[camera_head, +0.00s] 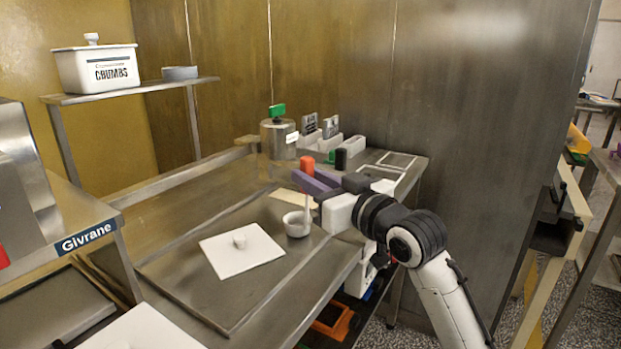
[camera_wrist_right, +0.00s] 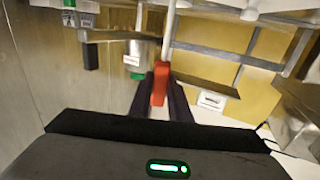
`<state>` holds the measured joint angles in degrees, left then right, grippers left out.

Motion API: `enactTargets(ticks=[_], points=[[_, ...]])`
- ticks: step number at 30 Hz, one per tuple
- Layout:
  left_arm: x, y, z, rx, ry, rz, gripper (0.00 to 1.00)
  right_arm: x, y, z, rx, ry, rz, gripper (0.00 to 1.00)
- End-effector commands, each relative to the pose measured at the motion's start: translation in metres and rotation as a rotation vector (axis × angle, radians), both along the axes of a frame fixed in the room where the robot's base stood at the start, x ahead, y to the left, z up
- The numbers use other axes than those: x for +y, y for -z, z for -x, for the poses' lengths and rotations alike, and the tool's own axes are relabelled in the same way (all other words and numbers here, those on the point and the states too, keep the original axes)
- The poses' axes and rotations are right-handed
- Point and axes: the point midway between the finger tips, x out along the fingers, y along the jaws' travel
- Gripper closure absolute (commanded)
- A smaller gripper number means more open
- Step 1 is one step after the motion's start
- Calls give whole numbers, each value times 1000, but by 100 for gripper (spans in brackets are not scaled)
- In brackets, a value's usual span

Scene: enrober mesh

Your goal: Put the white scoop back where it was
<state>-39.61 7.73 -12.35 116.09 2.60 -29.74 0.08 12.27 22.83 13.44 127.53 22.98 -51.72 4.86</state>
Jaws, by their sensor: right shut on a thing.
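The white scoop (camera_head: 297,225) has a small round cup, a thin upright stem and a red handle (camera_head: 307,165). My right gripper (camera_head: 314,184), with purple fingers, is shut on the handle. In the right wrist view the red handle (camera_wrist_right: 160,84) sits between the two fingers, and the white stem runs away from it toward the top edge. The cup is low over the steel table, beside a white lid; I cannot tell whether it touches the surface. My left gripper is not in view.
A white square lid (camera_head: 243,254) with a knob lies left of the cup. Behind stand a steel canister (camera_head: 278,142) with a green top and grey holders (camera_head: 352,146) with a black handle (camera_head: 341,160). White outlines mark the table's back right. A "CRUMBS" box (camera_head: 97,72) stands on a shelf.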

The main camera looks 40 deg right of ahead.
Motion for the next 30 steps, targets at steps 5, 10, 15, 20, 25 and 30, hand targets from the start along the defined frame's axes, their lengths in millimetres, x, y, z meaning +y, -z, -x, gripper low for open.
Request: enactTargets(ticks=[5, 10, 15, 20, 25, 30], points=[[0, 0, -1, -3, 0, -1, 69, 0, 2, 0, 1, 0, 0, 64], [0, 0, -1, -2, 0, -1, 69, 0, 2, 0, 2, 0, 0, 64], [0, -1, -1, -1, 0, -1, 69, 0, -2, 0, 0, 0, 0, 64], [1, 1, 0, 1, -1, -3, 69, 0, -1, 18, 3, 1, 1, 64], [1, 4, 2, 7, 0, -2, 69, 0, 0, 58, 4, 0, 2, 64], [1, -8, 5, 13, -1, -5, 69, 0, -3, 89, 8, 0, 0, 64]])
